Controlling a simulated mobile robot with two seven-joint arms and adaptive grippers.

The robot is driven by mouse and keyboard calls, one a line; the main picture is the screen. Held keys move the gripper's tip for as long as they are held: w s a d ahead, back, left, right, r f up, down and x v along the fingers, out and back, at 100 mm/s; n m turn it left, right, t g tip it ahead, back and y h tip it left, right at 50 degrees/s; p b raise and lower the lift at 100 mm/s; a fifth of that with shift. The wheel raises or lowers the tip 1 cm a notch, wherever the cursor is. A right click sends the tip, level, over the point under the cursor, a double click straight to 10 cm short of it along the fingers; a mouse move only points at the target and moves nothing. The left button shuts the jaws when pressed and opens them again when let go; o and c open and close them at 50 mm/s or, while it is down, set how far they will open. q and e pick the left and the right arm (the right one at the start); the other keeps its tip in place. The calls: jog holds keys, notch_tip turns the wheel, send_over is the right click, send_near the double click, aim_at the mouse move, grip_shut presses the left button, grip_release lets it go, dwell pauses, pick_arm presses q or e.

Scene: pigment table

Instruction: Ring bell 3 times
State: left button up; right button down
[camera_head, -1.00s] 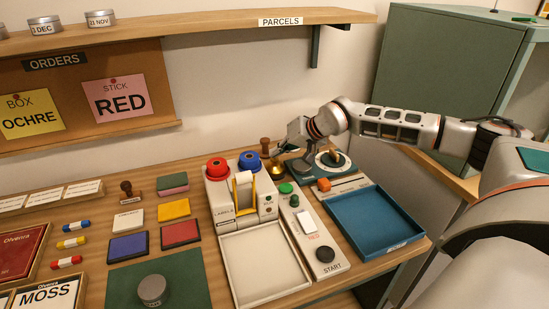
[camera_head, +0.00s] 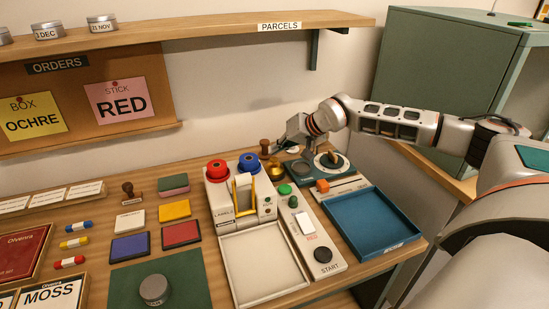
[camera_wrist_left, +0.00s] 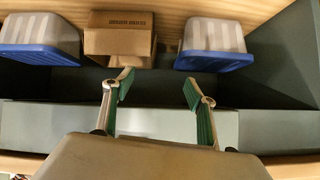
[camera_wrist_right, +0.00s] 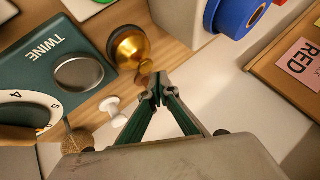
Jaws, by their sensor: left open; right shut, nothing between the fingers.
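The brass bell (camera_head: 275,171) stands on the table behind the label machine, near its right side. In the right wrist view the bell (camera_wrist_right: 130,46) is a round gold dome just beyond the fingertips. My right gripper (camera_head: 280,149) is shut and empty, close behind and above the bell; its fingertips (camera_wrist_right: 156,90) also show in the right wrist view. They appear apart from the dome, though the exact gap is hard to tell. My left gripper (camera_wrist_left: 157,86) is open and empty, seen only in its wrist view, facing a shelf.
The label machine (camera_head: 220,200) with red and blue rolls stands left of the bell. A green twine device (camera_wrist_right: 60,55) is right of it in the head view. A blue tray (camera_head: 372,222) lies front right. The left wrist view shows a cardboard box (camera_wrist_left: 120,36) between blue-and-white bins.

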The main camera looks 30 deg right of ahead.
aim_at(276, 159)
pick_arm(q)
jog(key=shift+r, duration=0.1)
pick_arm(e)
jog(key=shift+r+p, duration=1.75)
jog(key=shift+r, duration=0.8)
pick_arm(q)
jog(key=r, duration=0.2)
jog(key=w+r, duration=0.1)
jog(key=r, duration=0.1)
jog(key=shift+w+r, duration=0.15)
jog(key=shift+r, duration=0.1)
pick_arm(e)
jog(key=shift+f, duration=0.1)
pick_arm(q)
jog(key=shift+f, duration=0.1)
